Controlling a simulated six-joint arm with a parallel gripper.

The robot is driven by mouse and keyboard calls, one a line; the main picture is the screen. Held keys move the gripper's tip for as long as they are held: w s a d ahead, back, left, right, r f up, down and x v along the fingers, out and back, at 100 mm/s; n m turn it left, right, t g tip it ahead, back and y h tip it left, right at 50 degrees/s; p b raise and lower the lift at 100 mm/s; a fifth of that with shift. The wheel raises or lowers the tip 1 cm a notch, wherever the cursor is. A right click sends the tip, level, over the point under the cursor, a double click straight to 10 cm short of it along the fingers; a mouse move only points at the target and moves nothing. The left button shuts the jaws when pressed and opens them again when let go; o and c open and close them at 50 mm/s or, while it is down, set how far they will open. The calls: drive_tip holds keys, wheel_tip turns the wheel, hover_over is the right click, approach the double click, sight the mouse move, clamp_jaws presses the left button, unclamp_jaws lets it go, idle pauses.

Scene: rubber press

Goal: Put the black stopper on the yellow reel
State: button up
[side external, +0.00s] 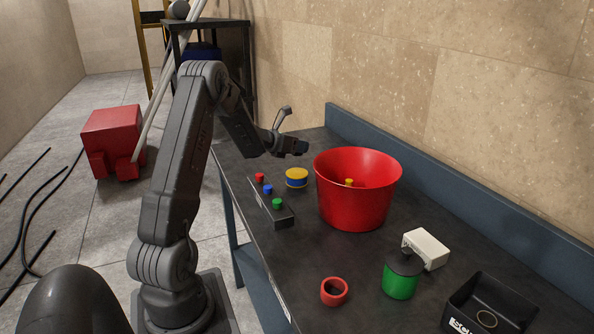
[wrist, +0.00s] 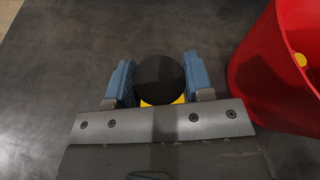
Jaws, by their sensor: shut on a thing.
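The black stopper (wrist: 160,78) is a dark round piece between my gripper's two blue-grey fingers in the wrist view. My gripper (side external: 298,147) is shut on it and holds it above the table in the side view, where the stopper is hard to tell from the dark fingers. The yellow reel (side external: 297,172), yellow on top with a blue band, stands on the table below my gripper. A strip of yellow (wrist: 162,100) shows just under the stopper in the wrist view; the rest of the reel is hidden there. A gap shows between gripper and reel in the side view.
A large red bucket (side external: 358,200) stands close right of the reel. A button box (side external: 271,208) lies to its front left. A red ring (side external: 334,291), a green cylinder with dark top (side external: 399,282), a white block (side external: 426,248) and a black tray (side external: 489,309) lie nearer.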

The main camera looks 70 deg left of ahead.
sight(297, 173)
drive_tip(key=shift+f, duration=3.3)
drive_tip(key=shift+f, duration=0.15)
drive_tip(key=o, duration=0.9)
drive_tip(key=shift+r, duration=0.25)
drive_tip(key=v, duration=1.2)
